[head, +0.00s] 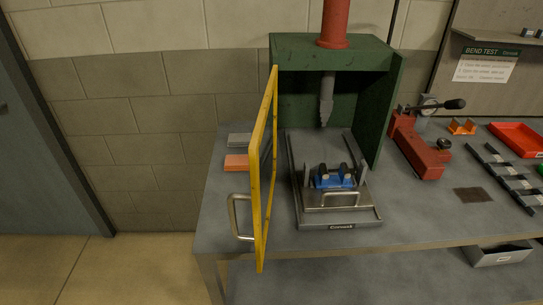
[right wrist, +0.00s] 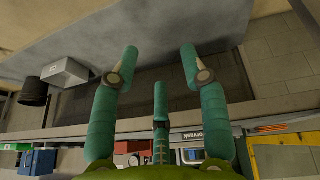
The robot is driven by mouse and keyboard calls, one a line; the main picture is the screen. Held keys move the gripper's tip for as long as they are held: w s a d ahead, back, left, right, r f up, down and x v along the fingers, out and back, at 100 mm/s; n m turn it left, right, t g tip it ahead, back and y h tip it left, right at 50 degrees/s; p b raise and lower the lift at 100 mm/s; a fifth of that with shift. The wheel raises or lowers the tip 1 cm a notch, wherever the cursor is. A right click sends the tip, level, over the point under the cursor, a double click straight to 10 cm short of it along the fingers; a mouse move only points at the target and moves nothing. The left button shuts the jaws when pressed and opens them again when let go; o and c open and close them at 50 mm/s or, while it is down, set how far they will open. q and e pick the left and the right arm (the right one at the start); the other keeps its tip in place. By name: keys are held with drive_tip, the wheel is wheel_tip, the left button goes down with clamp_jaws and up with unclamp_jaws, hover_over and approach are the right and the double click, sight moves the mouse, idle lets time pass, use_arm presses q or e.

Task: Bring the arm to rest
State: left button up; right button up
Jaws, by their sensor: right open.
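My right gripper (right wrist: 160,70) shows in the right wrist view with its teal fingers spread apart. It is open, and nothing is between the fingers. Neither arm shows in the head view, and my left gripper is in no view.
A workbench (head: 230,210) bears a green press (head: 385,110) with its yellow-framed door (head: 264,170) swung open. A blue fixture (head: 335,182) sits on the press's base. A red lever tool (head: 418,150) and a red tray (head: 518,139) stand to the right. Open floor (head: 130,270) lies left of the bench.

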drive_tip(key=s+f+g, duration=0.1)
drive_tip(key=s+f, duration=0.2)
drive_tip(key=f, duration=0.9)
drive_tip(key=s+f+g, duration=0.1)
drive_tip(key=s+f, duration=0.1)
drive_tip(key=f, duration=1)
drive_tip(key=s+d+f+g, duration=0.1)
drive_tip(key=s+d+f, duration=0.1)
drive_tip(key=s+f, duration=1.1)
drive_tip(key=s, duration=0.2)
drive_tip(key=shift+s+d+y, duration=0.2)
drive_tip(key=shift+s+y, duration=0.1)
drive_tip(key=shift+s, duration=0.05)
drive_tip(key=shift+f, duration=0.1)
